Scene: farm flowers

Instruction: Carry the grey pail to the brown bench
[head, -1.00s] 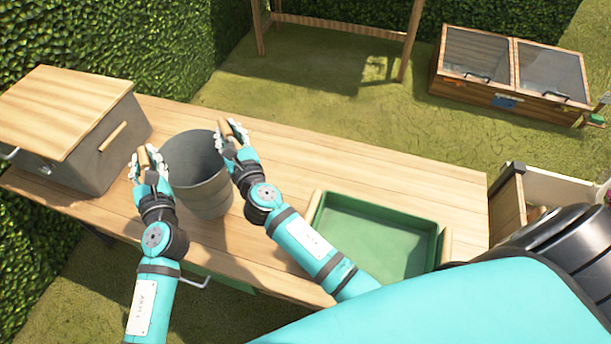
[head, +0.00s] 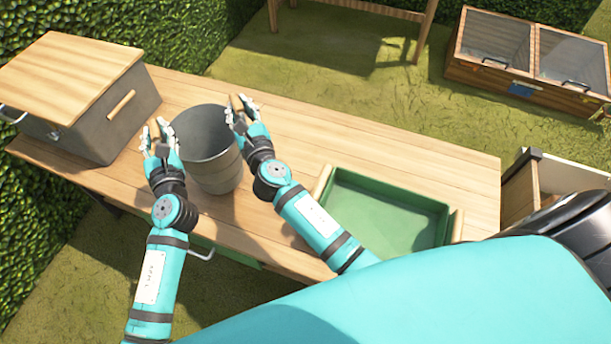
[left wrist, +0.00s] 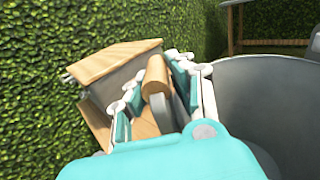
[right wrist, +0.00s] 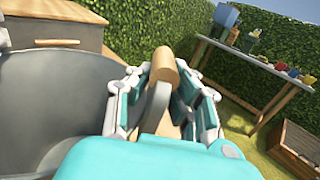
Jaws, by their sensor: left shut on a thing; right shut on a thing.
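The grey pail (head: 213,160) is upright at the wooden bench (head: 300,150), in its left half. I cannot tell whether its base touches the bench top. My left gripper (head: 157,137) is shut on the pail's left wooden handle, which shows in the left wrist view (left wrist: 157,80). My right gripper (head: 238,110) is shut on the right wooden handle, which shows in the right wrist view (right wrist: 165,68). The pail's open rim faces up and looks empty. Its wall also shows in the left wrist view (left wrist: 265,105) and in the right wrist view (right wrist: 60,110).
A grey box with a wooden lid (head: 75,80) stands left of the pail. A green tray (head: 385,215) sits right of my right arm. Behind are a cold frame (head: 530,60) and a table (right wrist: 250,62) with small items. Hedges border the left and back.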

